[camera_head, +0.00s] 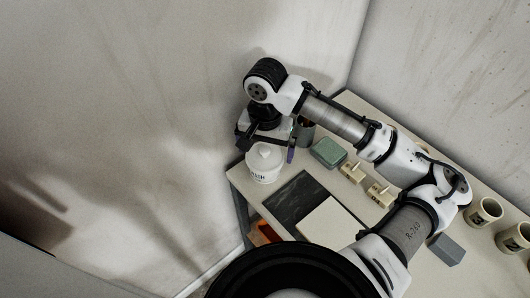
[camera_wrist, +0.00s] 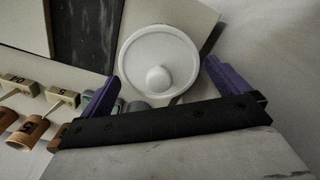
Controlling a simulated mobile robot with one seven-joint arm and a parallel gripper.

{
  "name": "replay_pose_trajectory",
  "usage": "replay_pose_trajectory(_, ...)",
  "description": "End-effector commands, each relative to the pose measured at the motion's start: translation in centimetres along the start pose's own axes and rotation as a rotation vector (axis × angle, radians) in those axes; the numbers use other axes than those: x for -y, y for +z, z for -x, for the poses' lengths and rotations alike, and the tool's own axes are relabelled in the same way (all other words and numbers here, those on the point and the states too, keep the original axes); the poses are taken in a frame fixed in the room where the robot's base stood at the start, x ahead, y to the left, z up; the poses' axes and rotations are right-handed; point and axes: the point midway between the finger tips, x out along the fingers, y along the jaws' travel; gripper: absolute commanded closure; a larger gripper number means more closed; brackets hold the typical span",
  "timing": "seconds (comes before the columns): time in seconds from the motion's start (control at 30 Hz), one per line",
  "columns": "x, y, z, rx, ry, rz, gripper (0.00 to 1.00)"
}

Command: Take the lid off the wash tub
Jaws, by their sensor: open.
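The white wash tub (camera_head: 263,176), with dark lettering on its side, stands at the left end of the table. Its white round lid (camera_head: 262,154) is on top, with a small knob. My gripper (camera_head: 267,149) is open above and just behind the tub. Its purple fingers lie on either side of the lid's near part in the wrist view (camera_wrist: 161,69); nothing is held. Whether a finger touches the lid cannot be told.
A dark cup (camera_head: 306,131) stands close beside my gripper, with a green box (camera_head: 328,152) to its right. Small pegged blocks (camera_head: 351,172) and mugs (camera_head: 485,212) stand further right. A dark slab (camera_head: 295,200) and a pale board (camera_head: 330,226) lie in front. Walls are close behind.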

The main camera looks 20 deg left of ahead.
Motion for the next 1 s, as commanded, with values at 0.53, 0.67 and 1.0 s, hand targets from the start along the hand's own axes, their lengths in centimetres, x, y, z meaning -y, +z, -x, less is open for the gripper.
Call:
replay_pose_trajectory(0.53,0.0,0.0,0.1,-0.001,0.0,-0.001,0.33)
replay_pose_trajectory(0.67,0.0,-0.1,0.3,-0.001,0.0,-0.001,0.33)
replay_pose_trajectory(1.0,0.1,-0.1,5.4,-0.005,-0.001,0.0,0.33)
